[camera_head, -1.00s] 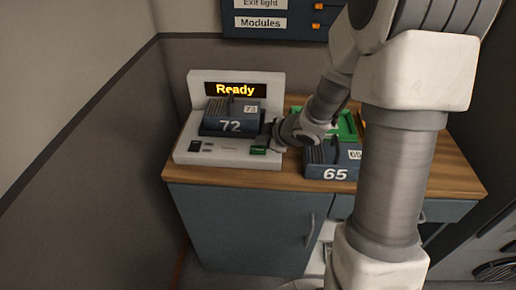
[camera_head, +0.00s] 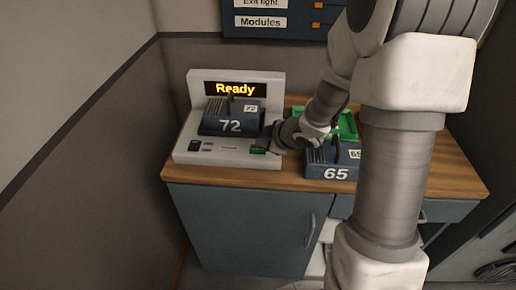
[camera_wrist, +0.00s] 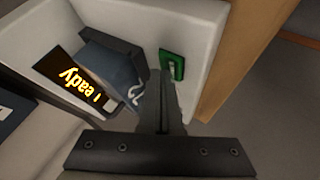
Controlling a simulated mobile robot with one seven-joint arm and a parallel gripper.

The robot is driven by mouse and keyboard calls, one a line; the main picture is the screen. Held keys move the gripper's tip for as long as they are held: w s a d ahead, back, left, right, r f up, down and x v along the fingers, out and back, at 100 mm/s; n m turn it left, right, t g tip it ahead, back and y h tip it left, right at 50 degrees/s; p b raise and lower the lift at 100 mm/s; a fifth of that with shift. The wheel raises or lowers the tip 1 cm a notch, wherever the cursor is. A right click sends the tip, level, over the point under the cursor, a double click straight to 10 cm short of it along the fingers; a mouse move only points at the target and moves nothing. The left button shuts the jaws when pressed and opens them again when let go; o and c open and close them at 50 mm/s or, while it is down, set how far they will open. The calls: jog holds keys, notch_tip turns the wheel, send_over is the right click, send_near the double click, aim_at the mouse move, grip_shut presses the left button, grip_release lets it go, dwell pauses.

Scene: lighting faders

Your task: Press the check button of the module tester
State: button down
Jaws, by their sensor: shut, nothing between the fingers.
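The module tester (camera_head: 182,155) is a light grey unit at the left of the wooden bench top. Its display (camera_head: 235,89) reads "Ready" in yellow letters. A dark module marked 72 (camera_head: 218,122) sits in the tester. The green check button (camera_head: 257,150) is at the front right of the tester, partly covered by my gripper in the head view. In the wrist view the green button (camera_wrist: 171,66) shows just beyond the fingertips. My gripper (camera_wrist: 163,85) is shut and empty, with its tips close to the button. I cannot tell whether they touch it.
A dark module marked 65 (camera_head: 326,172) stands on the wooden bench top (camera_head: 440,175) right of the tester. A green tray (camera_head: 348,122) lies behind it. A wall rack labelled Modules (camera_head: 260,22) hangs above. Walls close in the left and back.

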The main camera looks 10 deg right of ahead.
aim_at(262, 150)
jog(key=shift+f, duration=0.2)
dwell(0.4)
jog(key=shift+r+p, duration=0.75)
notch_tip(262, 150, up, 5)
jog(key=p, duration=0.5)
jog(key=shift+r, duration=0.1)
dwell(0.5)
